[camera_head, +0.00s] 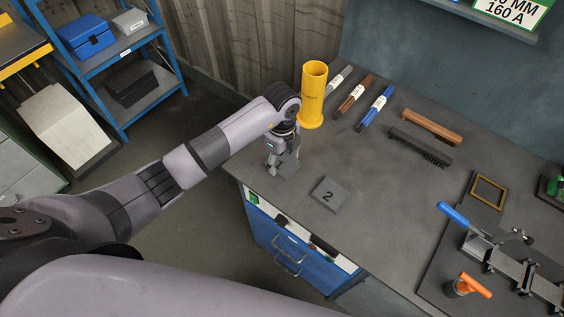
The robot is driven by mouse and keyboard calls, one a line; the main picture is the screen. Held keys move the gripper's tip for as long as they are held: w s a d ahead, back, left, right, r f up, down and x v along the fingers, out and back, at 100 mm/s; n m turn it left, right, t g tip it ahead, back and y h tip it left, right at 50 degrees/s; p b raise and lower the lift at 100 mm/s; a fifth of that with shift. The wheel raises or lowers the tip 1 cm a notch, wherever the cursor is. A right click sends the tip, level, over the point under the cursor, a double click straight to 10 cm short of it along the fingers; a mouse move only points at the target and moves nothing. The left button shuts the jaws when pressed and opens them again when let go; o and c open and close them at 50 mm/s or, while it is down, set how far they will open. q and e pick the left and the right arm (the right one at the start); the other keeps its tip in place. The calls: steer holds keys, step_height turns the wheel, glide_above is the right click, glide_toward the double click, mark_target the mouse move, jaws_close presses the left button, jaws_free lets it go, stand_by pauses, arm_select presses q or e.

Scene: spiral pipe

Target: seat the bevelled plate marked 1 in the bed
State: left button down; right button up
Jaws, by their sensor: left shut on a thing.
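My left gripper (279,164) reaches down to the bench's near left corner and is shut on a small dark grey plate (289,168). The gripper hides part of this plate, and I cannot read a mark on it. I cannot tell whether it still touches the bench top. A grey plate marked 2 (328,195) lies flat to its right, apart from the gripper. At the far right is a metal fixture (510,275) with a rail and clamps, which may hold the bed; the bed itself is not clear. My right gripper is not in view.
A yellow tube (314,95) stands just behind my left gripper. Marked rod packs (376,107) and two brushes (430,126) lie at the back. A blue-handled clamp (453,213) and an orange-handled part (472,286) stand by the fixture. The bench middle (400,200) is clear.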

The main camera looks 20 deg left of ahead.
arm_select(q)
steer(key=shift+w+r, duration=0.1)
steer(key=shift+r, duration=0.05)
steer(key=shift+r, duration=0.6)
step_height(320, 180, up, 9)
steer(key=b, duration=0.2)
step_height(320, 180, up, 10)
glide_above(282, 161)
steer(key=shift+f+p, duration=0.15)
steer(key=shift+p, duration=0.3)
steer(key=s+a+f+n+b, duration=0.1)
steer(key=s+a+f+n, duration=0.1)
steer(key=s+n, duration=0.5)
steer(key=s+a+f+n+b, duration=0.1)
steer(key=s+n, duration=0.6)
steer(key=n, duration=0.8)
steer(key=shift+a+f, duration=0.5)
steer(key=shift+f, duration=0.15)
